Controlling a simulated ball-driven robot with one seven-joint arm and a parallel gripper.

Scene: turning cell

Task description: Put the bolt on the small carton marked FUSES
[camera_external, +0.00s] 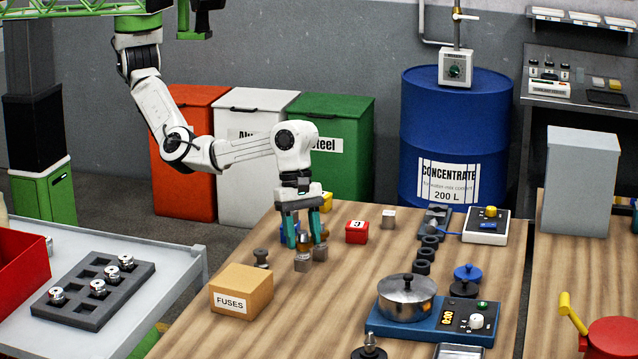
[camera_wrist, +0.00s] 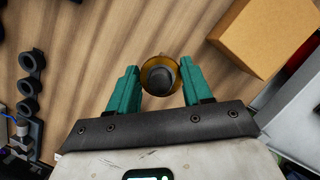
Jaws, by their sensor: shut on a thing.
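The small carton marked FUSES (camera_external: 241,292) is a closed brown box near the front left of the wooden table; it also shows at the upper right in the wrist view (camera_wrist: 268,42). My gripper (camera_external: 305,243) is low over the table, behind and right of the carton. Its teal fingers (camera_wrist: 161,84) are shut on a small round piece (camera_wrist: 160,73) with a brass-coloured rim and a dark grey middle. I cannot tell whether this piece is the bolt. A dark grey, spool-like piece (camera_external: 261,257) stands left of my gripper, behind the carton.
A red numbered block (camera_external: 357,232) and a pale grey block (camera_external: 389,219) stand right of my gripper. Dark rings (camera_external: 427,254) line up farther right. A pot (camera_external: 406,297) sits on a blue hot plate. The wood between gripper and pot is clear.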

